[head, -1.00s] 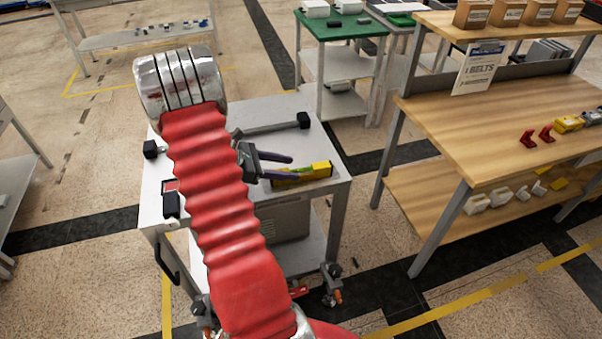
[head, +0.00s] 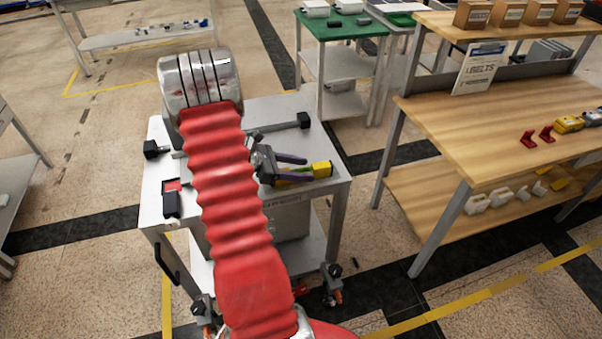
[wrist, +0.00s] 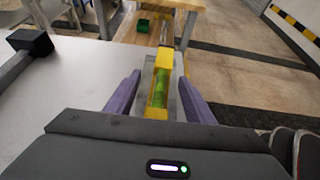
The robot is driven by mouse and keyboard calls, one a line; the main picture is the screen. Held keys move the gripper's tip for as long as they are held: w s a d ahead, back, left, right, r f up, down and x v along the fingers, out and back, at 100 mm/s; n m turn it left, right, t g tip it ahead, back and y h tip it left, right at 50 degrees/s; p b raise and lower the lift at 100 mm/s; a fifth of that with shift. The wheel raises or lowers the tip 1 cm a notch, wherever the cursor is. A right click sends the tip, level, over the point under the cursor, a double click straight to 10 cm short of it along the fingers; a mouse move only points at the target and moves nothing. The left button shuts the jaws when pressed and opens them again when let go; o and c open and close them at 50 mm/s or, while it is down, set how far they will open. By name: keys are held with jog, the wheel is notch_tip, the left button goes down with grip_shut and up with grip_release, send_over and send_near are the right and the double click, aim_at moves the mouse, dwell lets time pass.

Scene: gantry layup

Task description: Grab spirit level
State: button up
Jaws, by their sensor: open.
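The spirit level, yellow with a green vial, lies near the right edge of the white cart top (head: 155,135). In the head view its yellow end (head: 322,169) shows beyond my gripper (head: 307,169), which hides part of it. In the wrist view the spirit level (wrist: 160,88) runs lengthwise between the two purple fingers of my gripper (wrist: 160,80). The fingers are open, one on each side, with a gap visible on both sides. How low the fingers are beside it is hard to tell.
A black-headed tool (head: 303,120) lies at the cart's back edge; its head also shows in the wrist view (wrist: 30,42). A black and red device (head: 171,197) and a black block (head: 151,149) are on the left. A wooden workbench (head: 470,125) stands to the right.

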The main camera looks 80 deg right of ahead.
jog(key=shift+c, duration=0.5)
grip_shut()
